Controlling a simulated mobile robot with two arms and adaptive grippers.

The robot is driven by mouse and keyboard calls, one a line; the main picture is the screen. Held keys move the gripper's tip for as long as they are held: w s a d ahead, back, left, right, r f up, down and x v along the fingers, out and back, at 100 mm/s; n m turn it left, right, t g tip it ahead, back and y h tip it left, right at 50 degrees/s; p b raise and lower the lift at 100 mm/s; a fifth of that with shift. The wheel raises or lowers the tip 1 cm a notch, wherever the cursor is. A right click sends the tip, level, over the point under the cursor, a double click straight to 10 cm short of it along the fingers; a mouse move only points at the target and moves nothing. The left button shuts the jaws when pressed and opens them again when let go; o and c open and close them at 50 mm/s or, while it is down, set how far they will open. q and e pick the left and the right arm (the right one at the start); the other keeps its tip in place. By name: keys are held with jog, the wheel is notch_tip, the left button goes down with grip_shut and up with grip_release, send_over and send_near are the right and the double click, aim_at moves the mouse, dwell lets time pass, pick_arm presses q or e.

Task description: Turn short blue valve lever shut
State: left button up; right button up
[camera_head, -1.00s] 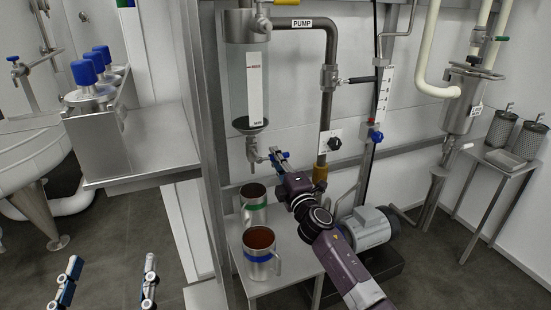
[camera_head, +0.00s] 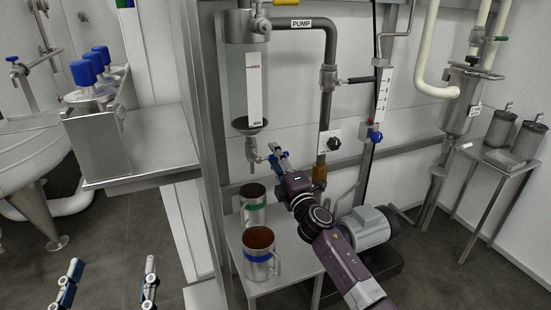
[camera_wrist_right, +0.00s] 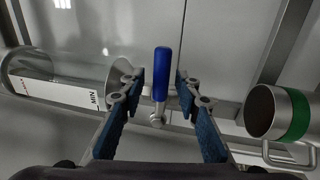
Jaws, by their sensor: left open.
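The short blue lever (camera_wrist_right: 161,72) stands upright in the right wrist view, on a metal stem. It belongs to the valve (camera_head: 253,152) under the glass tank. My right gripper (camera_wrist_right: 160,84) is open, with one blue-padded finger on each side of the lever and a gap on both sides. In the head view my right gripper (camera_head: 276,154) is just right of the valve and largely hides the lever. My left gripper (camera_head: 109,270) is open and empty at the bottom left, far from the valve.
A green-banded mug (camera_head: 253,208) and a blue-banded mug (camera_head: 259,257) stand on a small table (camera_head: 298,262) below the valve. The glass tank (camera_head: 239,85) hangs above it. The pump pipe (camera_head: 326,110) runs close on the right, with a motor (camera_head: 366,229) beyond.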

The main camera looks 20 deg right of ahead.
jog(key=shift+s, duration=0.1)
jog(key=s+f, duration=0.2)
jog(key=s, duration=0.9)
jog(key=shift+s+d+f, duration=0.2)
jog(key=shift+s, duration=0.1)
